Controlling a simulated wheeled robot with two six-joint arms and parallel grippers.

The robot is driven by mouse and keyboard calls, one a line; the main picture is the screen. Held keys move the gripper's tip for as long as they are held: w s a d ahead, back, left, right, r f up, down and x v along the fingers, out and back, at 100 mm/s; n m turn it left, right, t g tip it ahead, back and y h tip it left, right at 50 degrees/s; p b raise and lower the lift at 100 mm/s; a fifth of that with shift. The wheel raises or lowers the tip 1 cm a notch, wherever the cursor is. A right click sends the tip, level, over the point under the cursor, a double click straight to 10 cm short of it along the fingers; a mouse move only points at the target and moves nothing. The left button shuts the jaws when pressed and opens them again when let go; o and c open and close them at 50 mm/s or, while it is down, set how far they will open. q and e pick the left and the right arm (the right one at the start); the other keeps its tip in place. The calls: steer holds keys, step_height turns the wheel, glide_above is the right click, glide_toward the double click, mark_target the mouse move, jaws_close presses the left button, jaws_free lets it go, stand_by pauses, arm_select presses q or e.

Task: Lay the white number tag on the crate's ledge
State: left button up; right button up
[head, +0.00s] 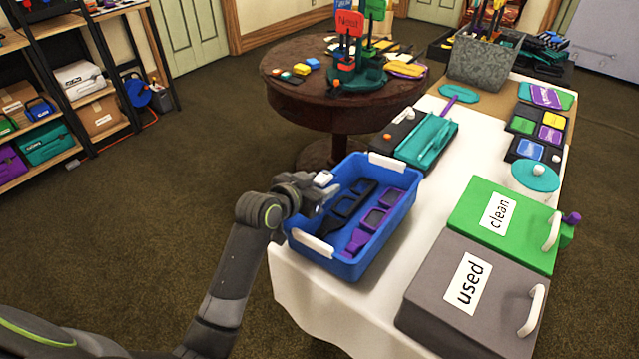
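The blue crate (395,222) stands at the near left corner of the white-covered table. It has a white piece on its far rim (388,162) and a white ledge-like piece on its near left rim (310,243). A black strapped item (343,206) and a purple one (372,220) lie inside. My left gripper (322,190) is at the crate's left rim, above its edge. A small pale piece (323,178) shows at its fingers; I cannot tell whether it is the number tag or part of the gripper. No tag is clearly visible elsewhere. My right gripper is out of view.
A grey box marked "used" (430,285) and a green box marked "clean" (535,215) stand right of the crate. A teal tray (428,140) lies behind it. A round wooden table (290,98) stands beyond. Bare tablecloth (425,215) lies between crate and boxes.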

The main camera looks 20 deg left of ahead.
arm_select(q)
steer(key=shift+s+f, duration=0.15)
steer(key=shift+f, duration=0.45)
steer(key=shift+r, duration=0.25)
steer(key=shift+r+p, duration=0.3)
steer(key=shift+r, duration=0.2)
steer(key=v, duration=1.1)
steer(key=shift+s+r, duration=0.15)
steer(key=shift+r, duration=0.3)
steer(key=shift+a, duration=0.15)
